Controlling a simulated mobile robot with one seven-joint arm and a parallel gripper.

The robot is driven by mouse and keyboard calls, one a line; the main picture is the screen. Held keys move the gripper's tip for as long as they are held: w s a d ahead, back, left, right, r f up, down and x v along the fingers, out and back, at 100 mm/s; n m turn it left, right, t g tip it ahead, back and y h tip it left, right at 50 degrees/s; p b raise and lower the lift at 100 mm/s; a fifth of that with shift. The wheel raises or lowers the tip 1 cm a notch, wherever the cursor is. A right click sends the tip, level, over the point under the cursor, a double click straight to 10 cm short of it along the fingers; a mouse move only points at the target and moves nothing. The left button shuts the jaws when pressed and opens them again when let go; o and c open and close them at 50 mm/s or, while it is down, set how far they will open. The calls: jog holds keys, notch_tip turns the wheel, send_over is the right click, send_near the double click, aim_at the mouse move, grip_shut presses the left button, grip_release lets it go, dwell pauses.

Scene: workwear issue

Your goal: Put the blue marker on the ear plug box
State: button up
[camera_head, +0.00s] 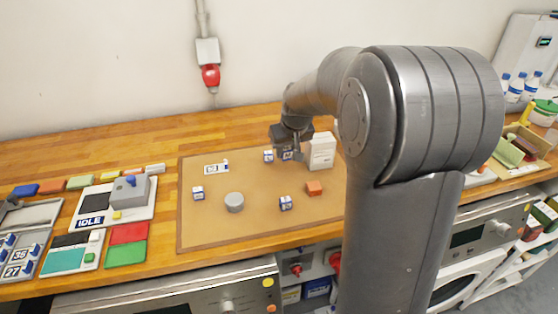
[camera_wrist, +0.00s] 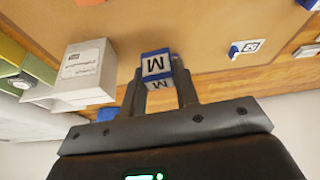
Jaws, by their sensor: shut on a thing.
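My gripper (camera_head: 287,153) is shut on a small blue-and-white block. In the wrist view the block (camera_wrist: 156,65) shows the letter M between the fingertips. No pen-shaped blue marker shows clearly; this block is the blue thing in my grip. A white box (camera_head: 321,151) with small print stands upright just right of my gripper, near the back of the brown mat. It also shows in the wrist view (camera_wrist: 86,68), left of the held block and apart from it. I cannot read its label. My arm hides the area right of it.
The brown mat (camera_head: 240,235) holds similar blue-and-white blocks (camera_head: 285,203), a grey cylinder (camera_head: 235,202), an orange block (camera_head: 314,188) and a small white sign (camera_head: 216,168). A grey device (camera_head: 130,189) stands on the left.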

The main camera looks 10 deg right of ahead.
jog(key=s+d+r+m, duration=0.1)
jog(key=s+d+r, duration=0.2)
jog(key=s+d, duration=1.15)
send_over(313, 182)
jog(key=s, duration=0.2)
jog(key=shift+h, duration=0.3)
jog(key=f, duration=0.7)
jog(key=shift+w, duration=0.25)
jog(key=shift+f, duration=2)
jog(key=o, duration=0.9)
jog(key=shift+f, duration=0.1)
jog(key=shift+o, duration=0.2)
